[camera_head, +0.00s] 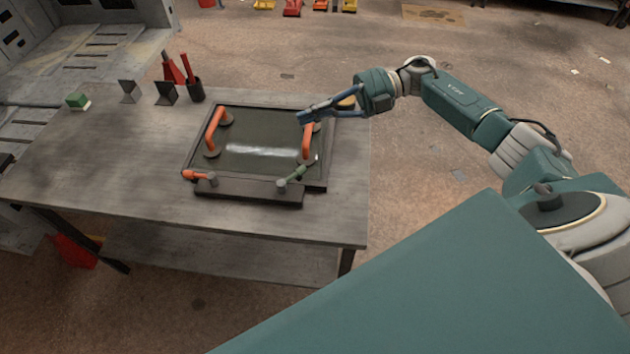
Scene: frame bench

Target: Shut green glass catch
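The green catch (291,178) is at the front right corner of the dark frame (255,187) on the bench. Its lever slants up and to the right in the picture. An orange catch (199,177) is at the front left corner, its lever pointing left. A glass pane (250,160) with two orange handles, left (213,132) and right (306,143), lies in the frame. My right gripper (303,118) has its blue fingertips at the top of the right handle, above and behind the green catch. Whether it grips the handle is unclear. My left gripper is out of view.
The grey bench (110,165) is clear left of the frame. At its back stand a dark cup (196,91) with red-handled tools, dark metal pieces (166,93) and a green-and-white block (78,101).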

